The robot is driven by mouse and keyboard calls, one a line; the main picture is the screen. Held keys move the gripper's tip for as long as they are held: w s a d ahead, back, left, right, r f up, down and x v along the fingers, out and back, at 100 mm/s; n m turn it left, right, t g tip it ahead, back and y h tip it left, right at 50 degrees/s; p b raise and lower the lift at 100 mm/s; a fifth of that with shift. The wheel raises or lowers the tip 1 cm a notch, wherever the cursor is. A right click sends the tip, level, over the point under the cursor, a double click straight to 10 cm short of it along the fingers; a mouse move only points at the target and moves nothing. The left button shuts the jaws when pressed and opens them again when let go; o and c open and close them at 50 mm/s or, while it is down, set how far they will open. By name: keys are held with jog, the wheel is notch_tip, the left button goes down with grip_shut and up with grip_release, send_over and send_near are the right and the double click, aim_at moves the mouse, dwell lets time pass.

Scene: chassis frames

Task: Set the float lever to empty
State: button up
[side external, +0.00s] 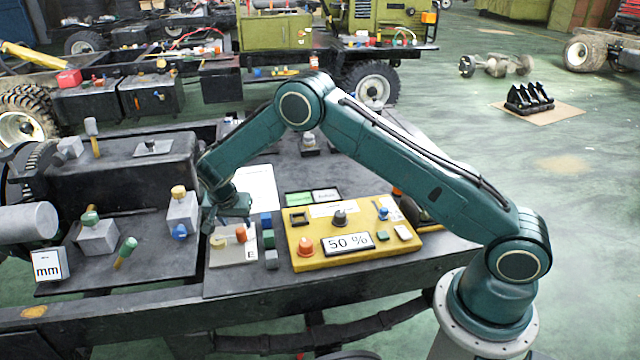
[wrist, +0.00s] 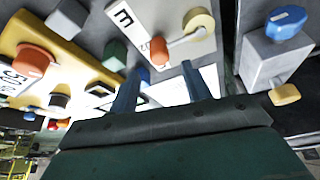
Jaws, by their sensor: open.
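The float lever is on a pale plate (side external: 228,259) marked "E" at its near right corner in the side view. Its orange knob (side external: 241,234) is on an arm from a tan pivot (side external: 218,241). In the wrist view the orange knob (wrist: 160,50) points away from the yellow pivot (wrist: 198,26), beside but not at the "E" mark (wrist: 123,17). My gripper (side external: 230,220) is above the plate, with jaws apart. Its fingers (wrist: 160,80) show either side of the knob's line in the wrist view, with no clear contact. The plate's other end is partly hidden.
A yellow control box (side external: 350,255) with knobs and a "50 %" display stands right of the plate. Small green, blue and grey blocks (side external: 271,259) lie between them. A grey block with a blue knob (side external: 182,212) stands left. A white sheet (side external: 258,188) lies behind.

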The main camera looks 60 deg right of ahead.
aim_at(240, 229)
jog(key=shift+x, duration=3.05)
grip_shut()
